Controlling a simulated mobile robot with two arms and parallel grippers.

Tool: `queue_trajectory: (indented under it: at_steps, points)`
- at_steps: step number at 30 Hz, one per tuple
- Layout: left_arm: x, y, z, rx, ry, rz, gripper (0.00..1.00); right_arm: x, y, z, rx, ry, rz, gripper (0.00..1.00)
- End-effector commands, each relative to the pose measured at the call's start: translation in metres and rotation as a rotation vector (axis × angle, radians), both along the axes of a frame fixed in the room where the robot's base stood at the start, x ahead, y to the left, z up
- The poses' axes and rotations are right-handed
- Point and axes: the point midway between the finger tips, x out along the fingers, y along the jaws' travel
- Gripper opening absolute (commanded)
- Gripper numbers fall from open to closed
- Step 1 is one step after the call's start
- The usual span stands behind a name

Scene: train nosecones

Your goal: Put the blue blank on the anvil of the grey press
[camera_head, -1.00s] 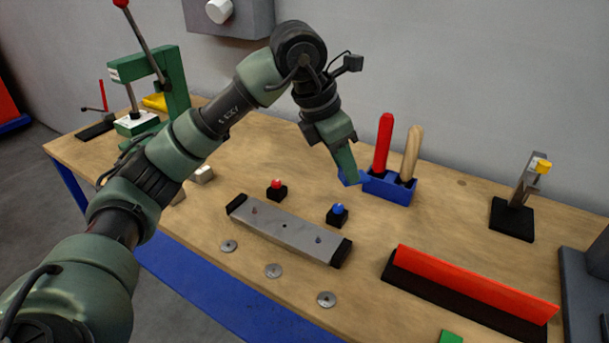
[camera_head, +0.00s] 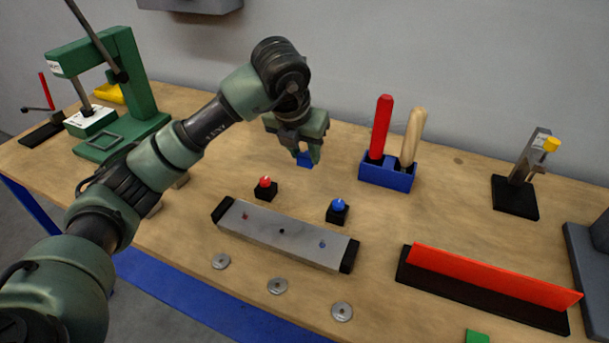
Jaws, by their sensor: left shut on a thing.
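My left gripper (camera_head: 301,152) is shut on a small blue blank (camera_head: 304,160), which shows between and below its fingertips. It holds the blank over the table behind the red button block, left of the blue tool holder. A grey machine (camera_head: 596,255) stands cut off at the right edge; it may be the grey press, but its anvil is not in view. My right gripper is not in view.
A green press (camera_head: 130,80) stands at the back left. The blue holder (camera_head: 388,177) has red and wooden handles. Red (camera_head: 265,188) and blue (camera_head: 338,211) button blocks, a steel bar (camera_head: 285,235), several washers, a red-and-black rail (camera_head: 490,285) and a clamp stand (camera_head: 520,180) occupy the table.

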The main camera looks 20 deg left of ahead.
Motion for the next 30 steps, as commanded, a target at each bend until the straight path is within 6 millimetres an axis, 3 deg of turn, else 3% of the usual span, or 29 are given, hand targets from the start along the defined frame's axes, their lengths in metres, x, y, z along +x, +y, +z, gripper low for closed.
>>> queue_trajectory:
  at_steps: [3, 11, 18, 28, 29, 30]
  points:
    - [-0.001, 0.0, -0.021, 0.001, 0.003, -0.001, 0.0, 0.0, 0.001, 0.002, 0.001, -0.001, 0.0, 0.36]
    - [0.0, 0.0, -0.041, 0.001, 0.001, 0.0, 0.0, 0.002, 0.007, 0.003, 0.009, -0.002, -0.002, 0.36]
    - [0.0, 0.0, -0.074, 0.001, 0.001, 0.0, 0.0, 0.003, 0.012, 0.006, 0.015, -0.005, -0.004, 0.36]
    - [0.0, 0.0, -0.078, 0.0, -0.001, 0.0, 0.0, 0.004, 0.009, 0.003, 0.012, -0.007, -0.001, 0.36]
    - [0.0, 0.0, -0.078, 0.0, -0.001, 0.0, 0.35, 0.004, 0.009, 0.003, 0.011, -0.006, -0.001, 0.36]
    - [0.0, 0.0, -0.077, 0.0, -0.001, 0.0, 0.46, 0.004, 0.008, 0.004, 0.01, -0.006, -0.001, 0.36]
